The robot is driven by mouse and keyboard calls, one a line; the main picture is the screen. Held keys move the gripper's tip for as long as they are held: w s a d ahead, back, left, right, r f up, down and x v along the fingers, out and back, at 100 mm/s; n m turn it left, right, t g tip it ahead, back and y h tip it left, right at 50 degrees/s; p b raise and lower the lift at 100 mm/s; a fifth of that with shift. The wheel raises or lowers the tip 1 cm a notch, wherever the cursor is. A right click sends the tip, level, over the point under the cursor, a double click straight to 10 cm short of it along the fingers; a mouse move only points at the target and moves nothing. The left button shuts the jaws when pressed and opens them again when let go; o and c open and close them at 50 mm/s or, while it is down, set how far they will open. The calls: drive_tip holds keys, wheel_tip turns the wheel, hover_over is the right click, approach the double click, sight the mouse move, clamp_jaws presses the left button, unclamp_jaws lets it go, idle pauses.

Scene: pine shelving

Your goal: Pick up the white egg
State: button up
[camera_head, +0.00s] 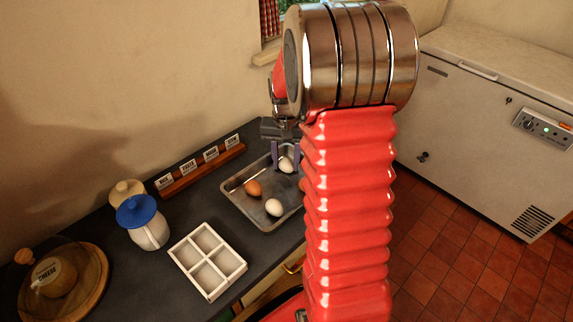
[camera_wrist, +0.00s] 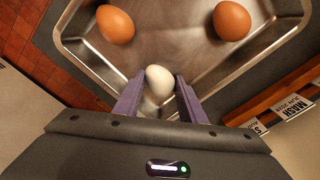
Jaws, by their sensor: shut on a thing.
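A white egg (camera_head: 286,166) sits between the two purple fingers of my gripper (camera_head: 286,158) at the far end of the metal tray (camera_head: 237,207). In the wrist view, the white egg (camera_wrist: 158,85) is between the fingertips of my gripper (camera_wrist: 157,80), which is shut on it. I cannot tell whether the egg touches the tray floor. Another pale egg (camera_head: 274,207) lies in the near part of the tray, with a brown egg (camera_head: 253,188) to its left. The wrist view shows two brown eggs (camera_wrist: 115,25) (camera_wrist: 231,20) beyond the held egg. My arm hides the tray's right side in the head view.
A white four-compartment box (camera_head: 207,260) stands empty on the dark counter, left of the tray. A wooden rail with label cards (camera_head: 202,168) runs along the wall. A blue-lidded jar (camera_head: 143,222) and a domed cheese board (camera_head: 62,285) stand farther left. A white chest freezer (camera_head: 480,130) is right.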

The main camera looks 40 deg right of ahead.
sight(284, 165)
drive_tip(key=shift+r, duration=0.1)
wheel_tip(284, 165, up, 10)
drive_tip(key=shift+f, duration=0.2)
drive_tip(key=shift+r, duration=0.1)
idle(0.3)
drive_tip(key=shift+a, duration=0.1)
idle(0.4)
drive_tip(key=s+a, duration=0.5)
drive_tip(key=a, duration=0.4)
drive_tip(key=s+a, duration=0.6)
drive_tip(key=a, duration=0.4)
drive_tip(key=s+a+f, duration=0.1)
drive_tip(key=s+a, duration=0.4)
drive_tip(key=a, duration=0.5)
drive_tip(key=shift+s, duration=0.35)
